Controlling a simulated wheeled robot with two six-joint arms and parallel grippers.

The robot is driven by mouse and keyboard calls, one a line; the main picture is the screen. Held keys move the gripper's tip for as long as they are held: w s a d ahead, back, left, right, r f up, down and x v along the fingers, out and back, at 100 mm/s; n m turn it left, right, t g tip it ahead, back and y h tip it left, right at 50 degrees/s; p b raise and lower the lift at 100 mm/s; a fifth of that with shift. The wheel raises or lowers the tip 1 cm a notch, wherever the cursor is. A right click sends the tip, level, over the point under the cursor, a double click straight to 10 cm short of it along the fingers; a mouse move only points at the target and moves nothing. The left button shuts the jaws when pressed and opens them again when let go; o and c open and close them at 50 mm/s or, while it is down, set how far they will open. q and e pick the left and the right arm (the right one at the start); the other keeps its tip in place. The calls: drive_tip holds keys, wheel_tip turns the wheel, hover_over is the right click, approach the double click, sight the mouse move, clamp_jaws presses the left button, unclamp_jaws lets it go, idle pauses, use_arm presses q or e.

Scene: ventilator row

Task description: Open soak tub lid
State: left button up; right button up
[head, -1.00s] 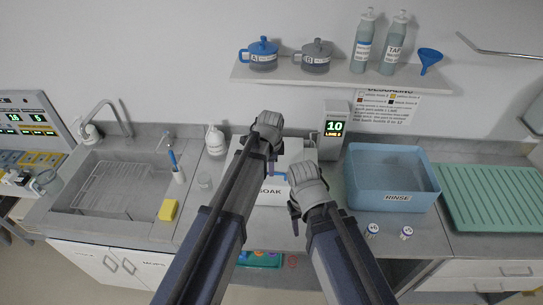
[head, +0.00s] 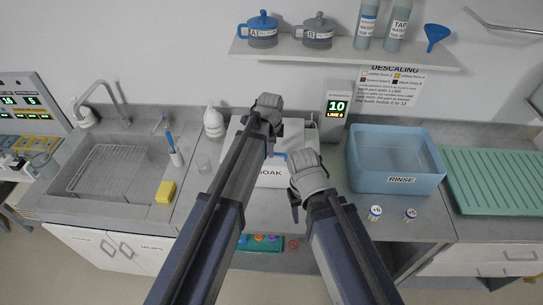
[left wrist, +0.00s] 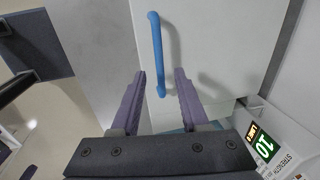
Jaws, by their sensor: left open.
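The soak tub (head: 271,172) is a white box with a closed, flat white lid (left wrist: 220,40), standing on the counter in the middle. A blue bar handle (left wrist: 157,50) is on the lid; in the head view my arms partly hide it. My left gripper (left wrist: 160,74) is open above the lid. In the left wrist view the handle's near end lies between its two fingers; I cannot tell whether they touch. My right gripper (head: 296,205) is at the tub's front right, its jaws unclear.
A display unit (head: 337,106) reading 10 stands behind the tub's right side. A blue rinse tub (head: 400,181) is to the right, with two small vials in front. A sink (head: 110,175), yellow sponge (head: 165,192) and white bottle (head: 213,122) are to the left.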

use_arm(q)
drive_tip(key=shift+w+f+b, duration=0.2)
drive_tip(key=shift+f+b, duration=0.35)
drive_tip(key=shift+f, duration=0.45)
drive_tip(key=shift+c, duration=0.3)
clamp_jaws()
idle(0.4)
